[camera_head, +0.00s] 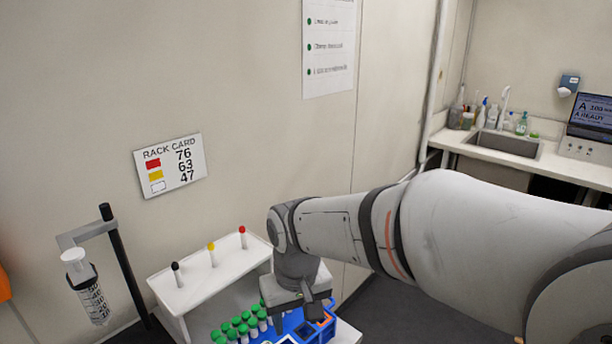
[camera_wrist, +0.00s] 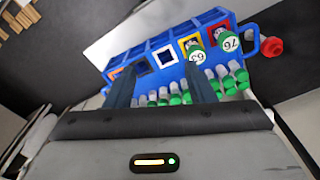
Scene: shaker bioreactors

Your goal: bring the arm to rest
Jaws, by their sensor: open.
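My gripper (camera_head: 298,306) points down over the blue rack (camera_head: 325,326) at the bottom of the head view; it also shows in the wrist view (camera_wrist: 160,72) with two dark fingers apart and nothing seen between them. In the wrist view the blue rack (camera_wrist: 130,61) has framed slots. A green-capped vial marked 76 (camera_wrist: 229,43) sits at the red-framed slot and one marked 63 (camera_wrist: 196,54) at the yellow-framed slot. The white-framed slot (camera_wrist: 166,57) looks empty. How far the fingers are from the rack is unclear.
Several green-capped vials (camera_head: 243,326) stand beside the rack. A white stand (camera_head: 205,287) holds black-, yellow- and red-topped pieces. A syringe (camera_head: 92,295) hangs on a black post (camera_head: 124,262) at left. A rack card (camera_head: 170,165) is on the wall. A sink (camera_head: 505,145) is far right.

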